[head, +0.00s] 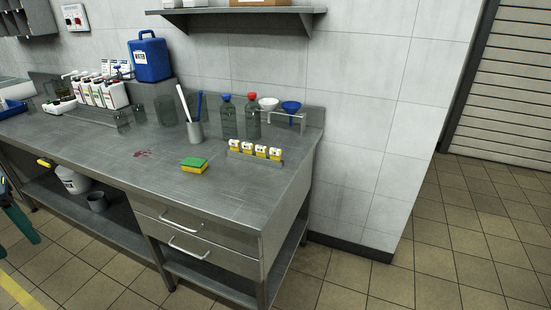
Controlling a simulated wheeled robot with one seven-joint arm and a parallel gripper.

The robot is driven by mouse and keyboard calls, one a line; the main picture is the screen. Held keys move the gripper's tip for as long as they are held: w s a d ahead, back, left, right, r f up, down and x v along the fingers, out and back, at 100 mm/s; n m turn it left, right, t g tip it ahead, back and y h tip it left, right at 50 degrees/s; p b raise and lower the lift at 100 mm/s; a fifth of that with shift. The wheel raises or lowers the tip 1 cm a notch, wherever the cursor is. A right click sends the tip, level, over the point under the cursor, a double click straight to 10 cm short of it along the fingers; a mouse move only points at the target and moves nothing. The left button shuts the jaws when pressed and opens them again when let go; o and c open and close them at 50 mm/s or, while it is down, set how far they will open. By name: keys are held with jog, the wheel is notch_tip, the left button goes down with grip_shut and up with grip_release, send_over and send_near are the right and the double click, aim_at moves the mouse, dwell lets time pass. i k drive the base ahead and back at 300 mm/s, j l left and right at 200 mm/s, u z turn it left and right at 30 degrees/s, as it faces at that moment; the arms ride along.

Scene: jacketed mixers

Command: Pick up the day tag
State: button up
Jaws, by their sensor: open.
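Several small yellow-and-white pieces (255,149) stand in a row in a low metal holder (268,159) near the right end of the steel bench. They look like tags, but their markings are too small to read, so I cannot tell which is the day tag.
The steel bench (95,150) bears a green-and-yellow sponge (194,165), a grey cup (196,134) with brushes, two bottles, two funnels on a stand, a blue container (150,59) and several white bottles. A wall shelf (240,12) hangs above. The floor (450,235) at right is clear.

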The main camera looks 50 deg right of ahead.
aim_at(261, 150)
jog(key=k+l+u, duration=0.45)
jog(key=k+l, duration=0.4)
jog(key=l+u, duration=0.15)
jog(key=l, duration=0.35)
jog(key=k+l+u, duration=0.15)
jog(key=l, duration=0.35)
jog(key=k+l+u, duration=0.15)
jog(key=l, duration=0.8)
jog(key=i+l, duration=0.1)
jog(key=l, duration=0.3)
